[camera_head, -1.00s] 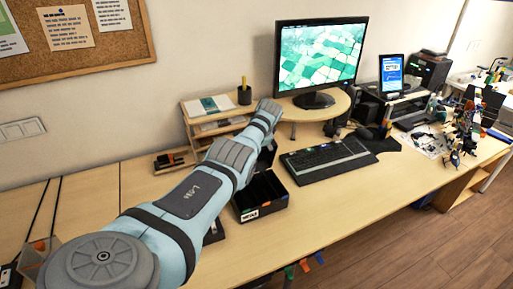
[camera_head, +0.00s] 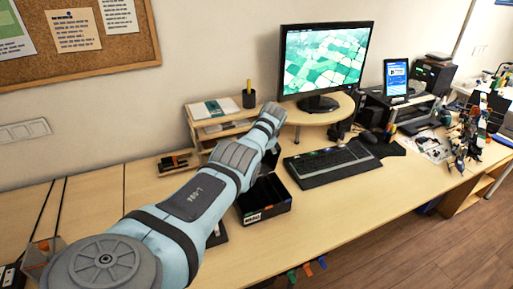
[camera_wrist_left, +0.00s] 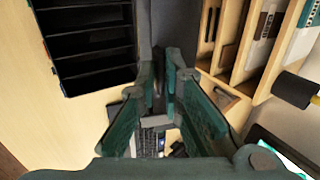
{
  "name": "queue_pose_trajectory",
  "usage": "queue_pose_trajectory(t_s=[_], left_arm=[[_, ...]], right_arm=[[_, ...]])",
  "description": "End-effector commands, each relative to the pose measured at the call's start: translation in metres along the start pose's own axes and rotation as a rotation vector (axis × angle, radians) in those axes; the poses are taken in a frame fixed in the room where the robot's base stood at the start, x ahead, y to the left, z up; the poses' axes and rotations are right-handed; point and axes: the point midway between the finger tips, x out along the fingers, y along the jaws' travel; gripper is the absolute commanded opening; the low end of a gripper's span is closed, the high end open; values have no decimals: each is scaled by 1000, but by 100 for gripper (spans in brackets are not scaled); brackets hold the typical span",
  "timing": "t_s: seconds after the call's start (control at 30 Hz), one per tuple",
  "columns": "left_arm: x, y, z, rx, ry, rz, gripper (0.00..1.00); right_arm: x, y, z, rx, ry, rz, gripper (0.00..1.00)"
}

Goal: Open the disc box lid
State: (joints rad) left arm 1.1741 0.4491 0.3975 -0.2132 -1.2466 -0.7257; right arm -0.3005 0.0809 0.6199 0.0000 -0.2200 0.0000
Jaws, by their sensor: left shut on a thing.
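The disc box (camera_head: 265,212) is black, with several slots and a small white label on its front, and sits on the desk under and beside my left forearm. In the left wrist view its slotted inside (camera_wrist_left: 95,45) shows uncovered at the upper left. A dark grey panel (camera_wrist_left: 178,30), which looks like the raised lid, stands beside the slots. My left gripper (camera_wrist_left: 161,78) is shut on the edge of this panel, at the box's far side. The exact contact is dark and hard to see. In the head view the arm hides most of the gripper. My right gripper is not in view.
A wooden shelf (camera_head: 203,128) with papers stands close behind the gripper, with a pen cup (camera_head: 248,98) on top. The monitor (camera_head: 325,60) and keyboard (camera_head: 330,165) are to the right. The desk front right of the box is clear.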

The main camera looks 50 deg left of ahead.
Motion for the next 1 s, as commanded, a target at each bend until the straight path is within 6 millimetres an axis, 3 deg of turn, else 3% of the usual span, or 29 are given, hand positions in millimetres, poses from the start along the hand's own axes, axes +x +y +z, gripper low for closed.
queue_pose_trajectory(t_s=[0.17, 0.3, 0.73, 0.87, 1.0], left_arm=[[-1, -2, -1, -2, 3, -4, 0], [-1, -1, 0, -1, 2, -3, 25], [-6, -1, 0, -2, 0, -2, 26], [-22, -1, -1, -1, 3, -5, 26], [-62, -1, -1, -1, 5, -5, 26]], right_arm=[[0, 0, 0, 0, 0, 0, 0], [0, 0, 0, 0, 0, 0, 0], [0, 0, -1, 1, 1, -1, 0], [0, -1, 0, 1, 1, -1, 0], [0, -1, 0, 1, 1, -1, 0]])
